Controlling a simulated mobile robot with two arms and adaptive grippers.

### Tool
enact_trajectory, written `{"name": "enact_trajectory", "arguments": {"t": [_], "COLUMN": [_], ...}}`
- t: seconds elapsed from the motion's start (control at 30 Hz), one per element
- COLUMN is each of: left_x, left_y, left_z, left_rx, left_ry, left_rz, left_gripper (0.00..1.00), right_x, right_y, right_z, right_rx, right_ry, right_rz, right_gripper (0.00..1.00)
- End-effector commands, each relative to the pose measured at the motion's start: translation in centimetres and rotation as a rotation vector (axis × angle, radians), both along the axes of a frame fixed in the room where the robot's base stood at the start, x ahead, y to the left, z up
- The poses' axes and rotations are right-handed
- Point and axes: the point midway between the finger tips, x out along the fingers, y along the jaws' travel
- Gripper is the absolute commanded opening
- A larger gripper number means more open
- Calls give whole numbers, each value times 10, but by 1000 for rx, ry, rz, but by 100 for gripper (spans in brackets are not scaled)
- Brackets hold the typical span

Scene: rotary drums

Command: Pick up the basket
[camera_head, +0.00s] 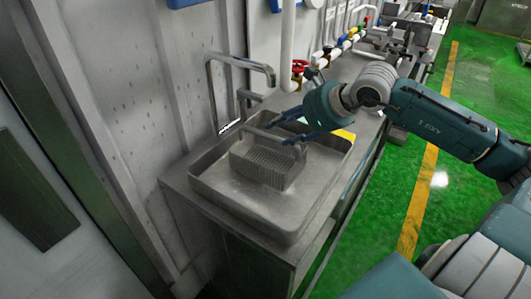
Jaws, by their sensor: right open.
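The grey metal basket (262,168) sits in a wide metal basin on the counter. It has ribbed sides and a raised handle bar along its top. My right gripper (284,129) is open and reaches in from the right. Its fingers are over the basket's upper right end, close to the handle. I cannot tell whether they touch the handle. The gripper hides part of the basket's far right side. My left gripper is not in view.
The basin rim (232,222) surrounds the basket. A metal faucet (240,62) rises behind it, beside a white pipe and red valve (299,67). A yellow item (343,135) is at the basin's right. Green floor (465,85) lies open to the right.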

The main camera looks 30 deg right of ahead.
Motion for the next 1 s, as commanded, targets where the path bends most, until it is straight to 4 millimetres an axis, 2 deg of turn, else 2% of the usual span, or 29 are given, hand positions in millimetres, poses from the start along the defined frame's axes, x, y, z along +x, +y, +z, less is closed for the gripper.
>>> {"name": "enact_trajectory", "arguments": {"t": [0.1, 0.23, 0.37, 0.53, 0.67, 0.8, 1.0], "left_x": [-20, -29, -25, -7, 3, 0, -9], "left_y": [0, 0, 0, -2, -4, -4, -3], "left_z": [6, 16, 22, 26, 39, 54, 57], "left_rx": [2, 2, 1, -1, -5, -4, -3], "left_ry": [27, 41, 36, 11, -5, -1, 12], "left_rz": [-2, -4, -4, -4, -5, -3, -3], "left_gripper": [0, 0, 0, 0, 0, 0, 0], "right_x": [7, 17, 24, 28, 35, 49, 62], "right_y": [2, 2, 5, 7, 10, 13, 16], "right_z": [-4, -11, -20, -27, -33, -49, -65], "right_rx": [-3, 8, 3, 0, 5, 5, 1], "right_ry": [-2, -5, -4, -1, 0, 0, -1], "right_rz": [1, -5, -3, 1, 0, 0, 1], "right_gripper": [44, 44, 44, 44, 44, 44, 44]}}
